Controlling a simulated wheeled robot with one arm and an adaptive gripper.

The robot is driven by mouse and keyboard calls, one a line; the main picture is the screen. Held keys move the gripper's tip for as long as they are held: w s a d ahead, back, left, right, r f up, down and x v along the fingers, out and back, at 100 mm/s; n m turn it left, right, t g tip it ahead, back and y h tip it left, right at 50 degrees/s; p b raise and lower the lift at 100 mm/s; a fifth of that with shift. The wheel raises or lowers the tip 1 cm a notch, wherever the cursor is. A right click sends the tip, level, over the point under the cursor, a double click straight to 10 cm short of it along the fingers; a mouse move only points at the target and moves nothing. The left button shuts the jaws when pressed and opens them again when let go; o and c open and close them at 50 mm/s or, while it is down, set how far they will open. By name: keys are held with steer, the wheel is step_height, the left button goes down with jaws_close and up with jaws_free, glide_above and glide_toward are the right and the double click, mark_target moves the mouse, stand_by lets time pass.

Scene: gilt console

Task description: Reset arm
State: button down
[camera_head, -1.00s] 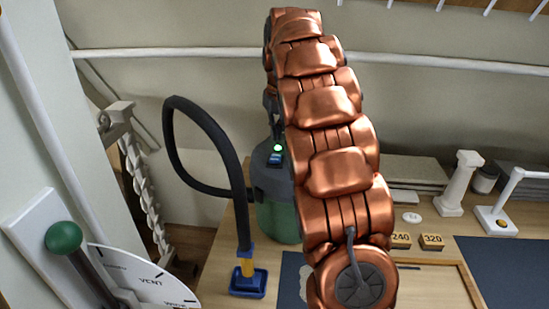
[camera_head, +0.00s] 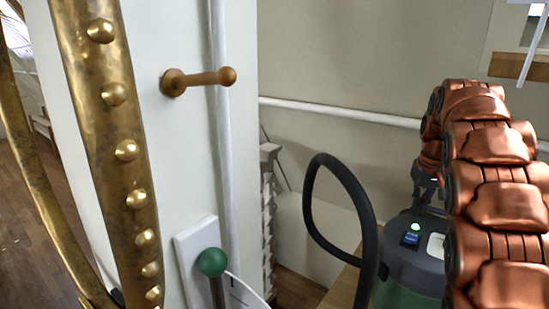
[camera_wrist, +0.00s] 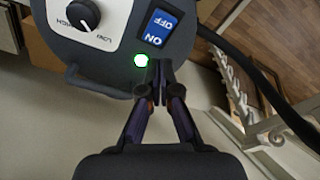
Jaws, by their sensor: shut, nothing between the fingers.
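My copper-coloured arm (camera_head: 490,190) comes down the right side of the head view. My gripper (camera_head: 424,190) is at its far end, just above the grey lid of a vacuum (camera_head: 402,255) with a green body. In the wrist view my gripper (camera_wrist: 160,70) has its dark fingers together, with nothing between them. Its tips are beside a lit green lamp (camera_wrist: 141,60) and close to the blue ON/OFF switch (camera_wrist: 160,27). I cannot tell whether they touch the lid.
A black hose (camera_head: 316,205) loops up left of the vacuum. A green-knobbed lever (camera_head: 212,262) stands on a white wall plate, below a wooden peg (camera_head: 198,80). A studded brass band (camera_head: 117,110) fills the left foreground. Wooden floor (camera_head: 40,220) shows at far left.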

steer(key=s+a+f+g, duration=0.1)
steer(key=s+a, duration=0.8)
steer(key=s+a+f, duration=0.4)
steer(key=s, duration=0.5)
steer(key=s+a+f+n+g, duration=0.1)
steer(key=s+a+f, duration=0.3)
steer(key=s, duration=0.5)
steer(key=s+a+f+n+g, duration=0.1)
steer(key=s+a+f, duration=0.3)
steer(key=s, duration=0.6)
steer(key=shift+a+f, duration=0.15)
steer(key=shift+a, duration=1)
